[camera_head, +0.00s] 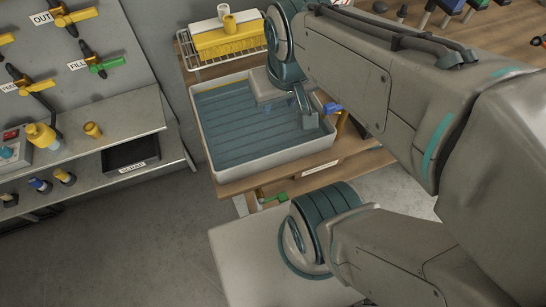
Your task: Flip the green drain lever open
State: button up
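A small green lever (276,198) sits low under the front edge of the tub's wooden bench, beside my arm's lower joint. It looks roughly level, and I cannot tell its exact setting. The grey-white tub (205,145) with a ribbed blue-grey inside stands on the wooden bench (240,185). My gripper (300,112) hangs over the right part of the tub, above and away from the green lever. Its fingers are small and partly merged with the wrist, so I cannot tell whether they are open. I see nothing held in it.
A second green lever (107,64) is on the wall panel by a "FILL" label, with yellow levers around it. A blue handle (332,108) is at the tub's right rim. Floor is clear at lower left.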

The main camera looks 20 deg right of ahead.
aim_at(282, 197)
jog(key=z, duration=0.3)
jog(key=k, duration=0.6)
jog(key=u, duration=0.75)
jog(key=k, duration=0.4)
jog(key=z, duration=0.45)
